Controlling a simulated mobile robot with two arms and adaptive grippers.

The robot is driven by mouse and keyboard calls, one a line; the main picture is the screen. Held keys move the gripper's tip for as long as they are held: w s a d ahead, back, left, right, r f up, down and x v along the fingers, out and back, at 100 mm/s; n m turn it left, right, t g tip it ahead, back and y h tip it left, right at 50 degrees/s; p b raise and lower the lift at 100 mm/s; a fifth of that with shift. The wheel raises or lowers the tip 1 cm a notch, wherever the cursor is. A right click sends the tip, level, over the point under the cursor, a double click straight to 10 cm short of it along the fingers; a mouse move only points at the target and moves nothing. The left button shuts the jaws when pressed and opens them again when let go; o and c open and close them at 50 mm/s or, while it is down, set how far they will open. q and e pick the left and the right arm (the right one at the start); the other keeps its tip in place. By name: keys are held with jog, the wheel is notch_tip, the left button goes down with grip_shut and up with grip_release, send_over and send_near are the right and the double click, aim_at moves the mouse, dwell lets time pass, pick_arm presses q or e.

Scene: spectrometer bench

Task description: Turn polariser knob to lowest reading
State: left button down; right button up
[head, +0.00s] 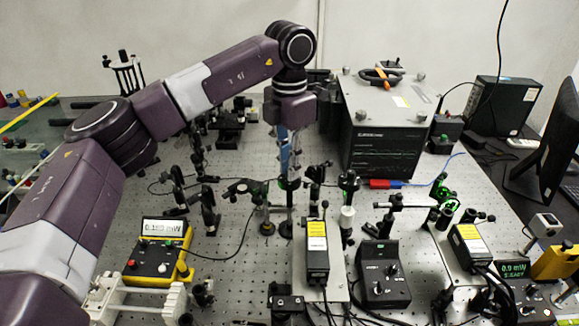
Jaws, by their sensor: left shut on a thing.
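My left arm reaches in from the left, and its gripper (289,180) points straight down over the middle of the optical bench. It is shut on a small part at the top of a post-mounted optic, which I take to be the polariser knob. The fingers and wrist hide most of the knob, so its angle cannot be read. A yellow meter (184,262) at the lower left has a lit display (165,227) in mW; its digits are blurred, starting about 0.1. A dark meter at the lower right has a green display (514,268) reading about 0.9 mW. My right gripper is not in view.
Post-mounted optics crowd around the gripper. A laser module with a yellow label (317,252) and a black control box (383,273) stand in front. A large black-fronted instrument (383,150) stands behind right. A monitor (553,150) is at the right edge.

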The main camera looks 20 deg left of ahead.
pick_arm(q)
jog(key=shift+r, duration=0.1)
dwell(0.3)
jog(key=c, duration=1.9)
grip_release()
notch_tip(320, 180, up, 12)
jog(key=shift+s, duration=0.1)
